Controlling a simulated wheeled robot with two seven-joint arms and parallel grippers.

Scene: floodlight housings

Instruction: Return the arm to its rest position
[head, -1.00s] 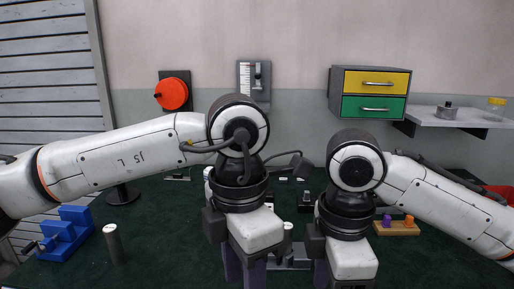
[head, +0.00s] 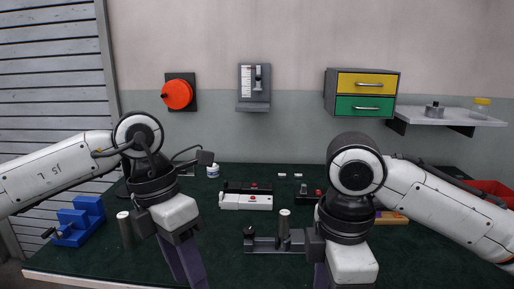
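My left arm comes in from the left, and its gripper (head: 183,258) points down over the left part of the dark green table. Its fingertips run past the bottom edge of the head view, so its opening does not show. My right gripper (head: 322,276) points down at the right of centre. Its fingers are mostly hidden behind its own body and cut off by the bottom edge. No held object shows at either gripper.
A grey fixture with an upright cylinder (head: 284,228) stands between the arms, with a white-and-black housing (head: 246,198) behind it. A yellow-and-green drawer unit (head: 361,94) hangs on the wall.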

